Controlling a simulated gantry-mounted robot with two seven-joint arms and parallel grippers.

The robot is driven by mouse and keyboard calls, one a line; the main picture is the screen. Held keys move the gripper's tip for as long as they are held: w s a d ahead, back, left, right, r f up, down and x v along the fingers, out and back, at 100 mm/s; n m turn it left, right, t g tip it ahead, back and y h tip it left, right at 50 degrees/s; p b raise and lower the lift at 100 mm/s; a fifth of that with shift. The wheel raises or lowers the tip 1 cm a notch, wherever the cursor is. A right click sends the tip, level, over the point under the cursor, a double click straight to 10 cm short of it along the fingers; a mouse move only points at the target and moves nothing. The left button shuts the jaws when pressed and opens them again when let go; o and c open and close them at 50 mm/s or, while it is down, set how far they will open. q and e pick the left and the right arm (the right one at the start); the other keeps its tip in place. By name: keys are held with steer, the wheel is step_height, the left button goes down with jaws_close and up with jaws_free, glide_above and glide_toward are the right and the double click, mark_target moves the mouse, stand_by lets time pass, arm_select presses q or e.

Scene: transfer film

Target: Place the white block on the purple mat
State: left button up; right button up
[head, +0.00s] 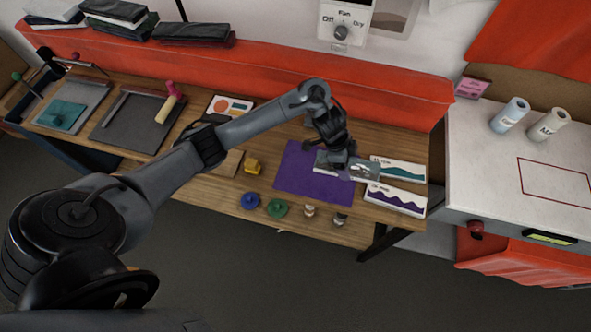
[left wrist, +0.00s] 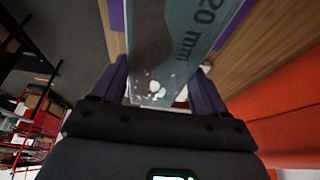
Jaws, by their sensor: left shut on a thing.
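The purple mat (head: 309,184) lies flat on the wooden bench. My left gripper (head: 340,163) is above the mat's right part, pointing down. It is shut on a pale block (head: 364,169) with a grey-teal print, which sticks out past the mat's right edge. In the left wrist view the fingers (left wrist: 158,88) hold the block (left wrist: 172,40) between them; it reads "20 mm". Strips of purple mat (left wrist: 117,14) and bare wood show beside it. I cannot tell whether the block touches the mat. The gripper hides part of it. My right gripper is not in view.
Two white printed blocks, one teal-waved (head: 400,170) and one purple-waved (head: 396,199), lie right of the mat. A yellow piece (head: 252,166), blue knob (head: 250,201), green knob (head: 277,207) and two small cylinders (head: 309,210) stand near the mat. A red padded rail (head: 250,75) runs behind.

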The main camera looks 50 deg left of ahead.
arm_select(q)
steer(key=shift+w+d+r, duration=0.85)
steer(key=shift+w+d, duration=0.05)
steer(key=shift+w, duration=0.15)
steer(key=shift+s+a, duration=0.1)
steer(key=shift+a, duration=0.15)
glide_above(319, 176)
steer(key=a, duration=0.1)
steer(key=f, duration=0.6)
steer(key=shift+s+f, duration=0.25)
steer(key=shift+s, duration=0.15)
steer(key=shift+f, duration=2)
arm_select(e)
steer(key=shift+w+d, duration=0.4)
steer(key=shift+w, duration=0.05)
arm_select(q)
steer(key=shift+f, duration=0.15)
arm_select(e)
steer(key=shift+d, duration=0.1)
arm_select(q)
steer(key=o, duration=1.1)
